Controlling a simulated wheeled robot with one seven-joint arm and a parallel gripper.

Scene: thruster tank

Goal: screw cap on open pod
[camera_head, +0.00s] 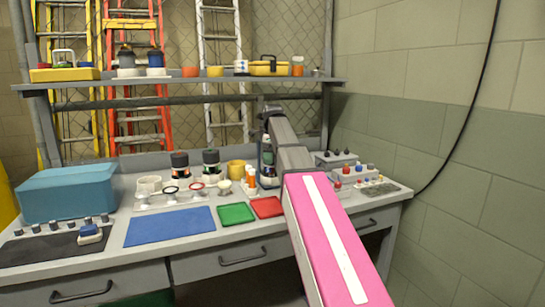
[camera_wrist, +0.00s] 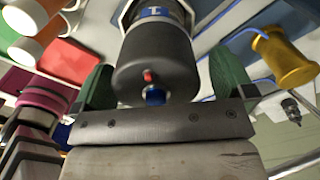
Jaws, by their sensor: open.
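In the wrist view a dark grey cylinder (camera_wrist: 155,65) with a blue "T" label lies between the two green fingers of my gripper (camera_wrist: 163,85). A small red part and a small blue part show near its end. My gripper is open, and I cannot tell whether either finger touches the cylinder. In the head view my gripper (camera_head: 267,150) is at the back of the bench, partly hidden by my arm. Two dark-topped pods (camera_head: 180,165) (camera_head: 211,163) stand upright to its left. I cannot tell which pod is open.
A yellow cup (camera_head: 236,169) and orange-and-white bottles (camera_head: 250,180) stand close to my gripper. Blue (camera_head: 170,226), green (camera_head: 236,214) and red (camera_head: 266,207) mats lie in front. Grey boxes with knobs (camera_head: 350,172) stand right. A shelf (camera_head: 200,80) runs above the bench.

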